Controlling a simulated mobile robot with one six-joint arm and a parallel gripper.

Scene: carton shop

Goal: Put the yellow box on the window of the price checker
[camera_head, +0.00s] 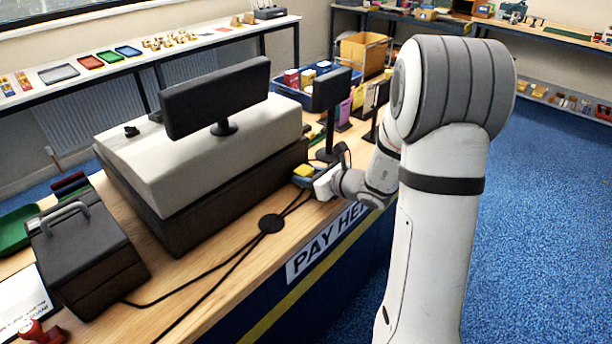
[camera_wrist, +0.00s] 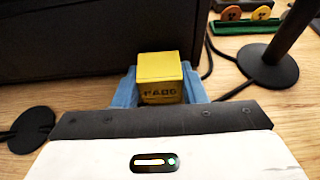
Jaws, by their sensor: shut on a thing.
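The yellow box (camera_head: 303,170) is small, with dark print on one face. In the wrist view the yellow box (camera_wrist: 160,78) sits between the two blue fingers of my gripper (camera_wrist: 160,92). My gripper (camera_head: 304,178) is shut on it, over or at the counter beside the dark register base; I cannot tell whether the box touches the wood. A dark screen on a post (camera_head: 332,90) stands just behind the gripper and may be the price checker. Its post and round base (camera_wrist: 268,66) show at the right in the wrist view. I cannot make out its window.
The cash register (camera_head: 200,150) fills the counter to the left. Black cables and a round puck (camera_head: 271,223) lie in front of it. A green tray with orange discs (camera_wrist: 246,25) is behind the gripper. A blue crate (camera_head: 312,85) stands farther back.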

